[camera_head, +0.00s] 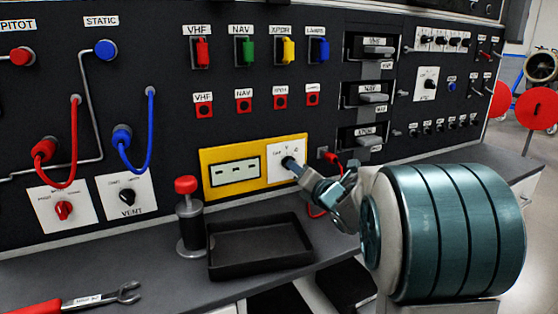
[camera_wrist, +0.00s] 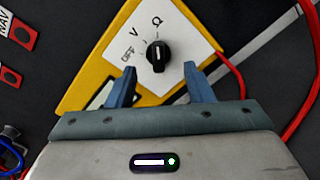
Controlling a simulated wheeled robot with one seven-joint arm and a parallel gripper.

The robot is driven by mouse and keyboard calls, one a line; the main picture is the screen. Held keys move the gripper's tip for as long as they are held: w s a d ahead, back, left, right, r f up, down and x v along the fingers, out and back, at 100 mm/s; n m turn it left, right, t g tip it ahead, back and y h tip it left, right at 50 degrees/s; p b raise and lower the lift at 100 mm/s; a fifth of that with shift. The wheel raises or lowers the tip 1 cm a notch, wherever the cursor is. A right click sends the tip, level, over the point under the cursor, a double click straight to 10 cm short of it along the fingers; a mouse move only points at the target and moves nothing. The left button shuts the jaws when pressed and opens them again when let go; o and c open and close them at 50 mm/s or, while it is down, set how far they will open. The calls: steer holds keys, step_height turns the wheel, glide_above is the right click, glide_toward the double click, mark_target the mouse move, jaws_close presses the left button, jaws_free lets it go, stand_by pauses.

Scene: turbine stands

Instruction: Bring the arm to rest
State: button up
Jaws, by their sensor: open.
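My gripper (camera_wrist: 160,84) is open in the wrist view, its two blue fingers apart with the black rotary knob (camera_wrist: 158,55) just beyond and between them. I cannot tell whether a finger touches the knob. The knob sits on a white plate marked OFF, V and Ω, on the yellow meter panel (camera_head: 228,154). In the head view my gripper (camera_head: 291,164) is at that white plate and hides most of the knob. My arm reaches in from the right, over the bench.
A black tray (camera_head: 258,272) and a red-topped cylinder (camera_head: 189,218) stand on the bench below the meter. A wrench (camera_head: 98,297) lies at the front left. Red and blue hoses loop from the panel at left. A red cable (camera_head: 331,160) runs beside my gripper.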

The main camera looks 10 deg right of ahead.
steer(key=s+d+r+m+g+h+p, duration=0.25)
steer(key=s+r+m+p, duration=0.35)
steer(key=m, duration=0.3)
steer(key=s+d+r+m+g+h+p, duration=0.2)
steer(key=s+r+m+g+h+p, duration=0.15)
steer(key=s+m+p, duration=0.4)
steer(key=s+a+r+m+g+p, duration=0.2)
steer(key=s+m+g+p, duration=0.2)
steer(key=s+m+p, duration=0.3)
steer(key=s+a+r+m+g+p, duration=0.3)
steer(key=s+m+p, duration=0.4)
steer(key=s, duration=0.7)
steer(key=shift+s+m+g+y, duration=0.3)
steer(key=shift+m+g+y, duration=0.1)
steer(key=shift+g, duration=0.2)
